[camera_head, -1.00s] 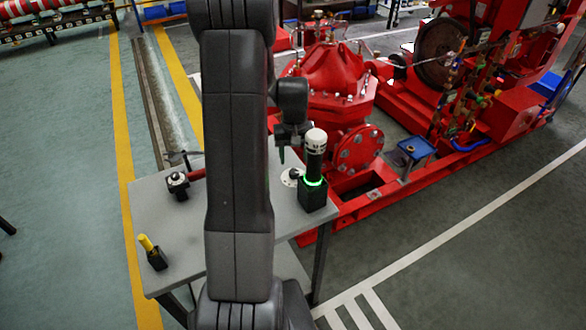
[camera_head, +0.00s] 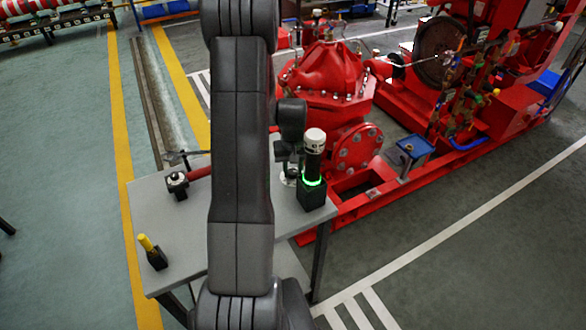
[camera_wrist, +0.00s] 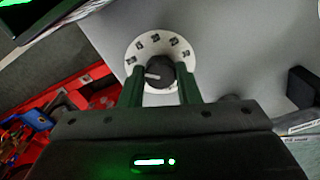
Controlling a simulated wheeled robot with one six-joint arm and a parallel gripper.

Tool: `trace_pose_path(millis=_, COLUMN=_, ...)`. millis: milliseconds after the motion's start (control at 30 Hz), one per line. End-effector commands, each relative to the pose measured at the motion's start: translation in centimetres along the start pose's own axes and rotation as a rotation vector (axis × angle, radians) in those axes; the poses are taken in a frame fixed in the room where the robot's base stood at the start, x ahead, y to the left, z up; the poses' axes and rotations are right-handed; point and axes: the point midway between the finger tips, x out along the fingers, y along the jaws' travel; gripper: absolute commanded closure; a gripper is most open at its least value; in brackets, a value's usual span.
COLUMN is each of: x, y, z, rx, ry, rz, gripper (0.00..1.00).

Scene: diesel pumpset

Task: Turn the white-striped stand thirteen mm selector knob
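The selector knob (camera_wrist: 160,73) is dark and round with a white pointer line, on a white dial (camera_wrist: 143,43) with several dark number marks in the wrist view. The pointer points left, towards the lowest left mark. The numbers are too small to read surely. My gripper (camera_wrist: 160,80) has its two green fingers on either side of the knob, close to it; I see no clear grip on it. In the head view my gripper (camera_head: 286,165) is over the grey table, largely hiding the dial (camera_head: 289,181). I cannot pick out a white-striped stand for certain.
A black cylinder (camera_head: 315,150) with white cap and glowing green ring stands just right of my gripper. A red pumpset (camera_head: 325,75) stands behind.

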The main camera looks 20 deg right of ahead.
Motion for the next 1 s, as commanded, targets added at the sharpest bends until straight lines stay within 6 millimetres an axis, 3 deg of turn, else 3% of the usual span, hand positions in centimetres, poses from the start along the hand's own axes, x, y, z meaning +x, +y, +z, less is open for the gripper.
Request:
trace_pose_path(millis=467, x=0.13, y=0.01, z=0.0, rx=0.106, ry=0.0, rz=0.0, gripper=0.93)
trace_pose_path(millis=1000, x=0.12, y=0.03, z=-0.02, rx=0.584, ry=0.002, rz=0.0, gripper=0.93)
